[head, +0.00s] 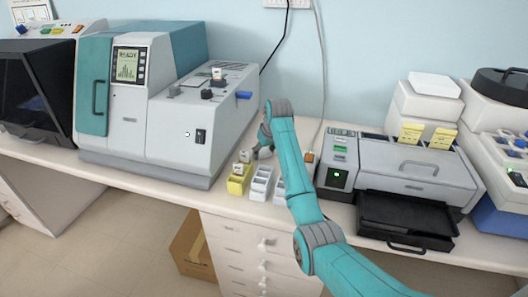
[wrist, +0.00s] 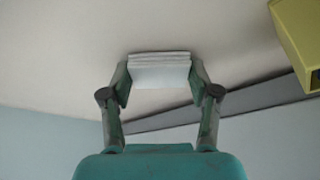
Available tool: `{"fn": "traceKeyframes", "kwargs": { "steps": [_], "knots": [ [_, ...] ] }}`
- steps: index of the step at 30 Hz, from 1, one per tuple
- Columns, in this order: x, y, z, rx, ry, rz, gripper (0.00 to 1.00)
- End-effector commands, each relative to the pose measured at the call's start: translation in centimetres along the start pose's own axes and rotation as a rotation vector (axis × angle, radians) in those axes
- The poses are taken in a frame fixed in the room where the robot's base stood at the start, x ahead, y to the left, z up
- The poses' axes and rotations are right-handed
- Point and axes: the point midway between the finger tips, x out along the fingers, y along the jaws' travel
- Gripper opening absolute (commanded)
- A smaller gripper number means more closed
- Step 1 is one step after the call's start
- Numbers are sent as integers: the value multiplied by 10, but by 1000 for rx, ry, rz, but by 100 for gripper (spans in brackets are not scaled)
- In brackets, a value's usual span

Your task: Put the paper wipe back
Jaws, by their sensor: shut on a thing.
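The paper wipe (wrist: 160,76) shows in the wrist view as a white, layered, folded pad between my two fingertips. My gripper (wrist: 160,84) is shut on it from both sides. The off-white bench top (wrist: 60,45) is behind the pad; I cannot tell whether the pad touches it. In the head view my gripper (head: 262,146) is low over the bench, just behind and right of the yellow jar (head: 237,182). I cannot make out the wipe there; it seems hidden by the gripper and jar.
A large grey and teal machine (head: 180,132) is at left, a grey printer-like device (head: 418,170) with a black tray at right.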

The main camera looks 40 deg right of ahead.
Motion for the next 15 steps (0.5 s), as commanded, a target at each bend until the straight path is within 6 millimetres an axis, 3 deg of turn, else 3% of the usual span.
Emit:
{"fn": "traceKeyframes", "kwargs": {
  "steps": [4,5,7,15],
  "knots": [
    [3,0,1,0,-1,0,45],
    [2,0,1,0,-1,0,68],
    [2,0,1,0,-1,0,86],
    [2,0,1,0,0,0,86]
  ]
}}
